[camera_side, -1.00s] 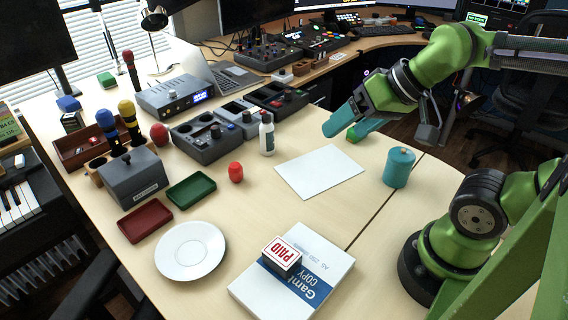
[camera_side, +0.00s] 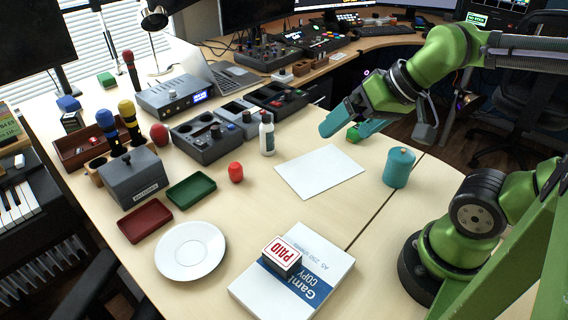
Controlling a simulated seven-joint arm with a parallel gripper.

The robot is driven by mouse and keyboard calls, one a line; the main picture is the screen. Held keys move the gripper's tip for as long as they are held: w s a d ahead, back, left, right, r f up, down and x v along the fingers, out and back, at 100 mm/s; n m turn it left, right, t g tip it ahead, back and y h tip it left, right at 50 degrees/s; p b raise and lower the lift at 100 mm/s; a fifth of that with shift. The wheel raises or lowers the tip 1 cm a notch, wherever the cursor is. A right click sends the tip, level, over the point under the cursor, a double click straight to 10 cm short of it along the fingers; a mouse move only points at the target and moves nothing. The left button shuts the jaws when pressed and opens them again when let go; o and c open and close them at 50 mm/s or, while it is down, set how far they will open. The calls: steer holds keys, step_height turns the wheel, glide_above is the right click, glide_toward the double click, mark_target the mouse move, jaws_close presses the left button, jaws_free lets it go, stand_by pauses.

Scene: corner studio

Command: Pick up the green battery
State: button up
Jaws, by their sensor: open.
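A small green object (camera_side: 353,134), which looks like the green battery, shows by the tip of the right-hand finger of my gripper (camera_side: 345,130). It is partly hidden by that finger, and I cannot tell whether it touches it. My gripper has teal fingers, spread apart, pointing down and left near the back of the light wooden table. The gap between the fingers shows, and I see nothing clamped in it.
A white sheet (camera_side: 319,171) lies in front of my gripper, with a teal lidded mug (camera_side: 398,167) to its right. A white bottle (camera_side: 267,133) and a red barrel-shaped object (camera_side: 236,172) stand to the left. Green (camera_side: 191,190) and red (camera_side: 145,220) trays lie farther left.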

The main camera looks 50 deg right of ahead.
steer(key=w+d+f+n+g+h, duration=0.15)
steer(key=w+d, duration=0.35)
steer(key=d, duration=0.6)
steer(key=w+d+f+n+g, duration=0.1)
steer(key=w+d+f+g, duration=0.3)
steer(key=d, duration=0.7)
steer(key=w+d+f+n+g, duration=0.1)
steer(key=w+d+f+g, duration=0.1)
steer(key=w+d, duration=0.65)
steer(key=shift+m+t, duration=0.25)
steer(key=s+f, duration=0.1)
steer(key=f, duration=0.2)
steer(key=s+d+f, duration=0.1)
steer(key=f, duration=0.2)
steer(key=s+d+f, duration=0.1)
steer(key=f, duration=0.3)
steer(key=shift+d, duration=0.1)
steer(key=shift+s+f, duration=0.15)
steer(key=shift+f, duration=2.65)
steer(key=shift+r, duration=0.1)
steer(key=c, duration=1.1)
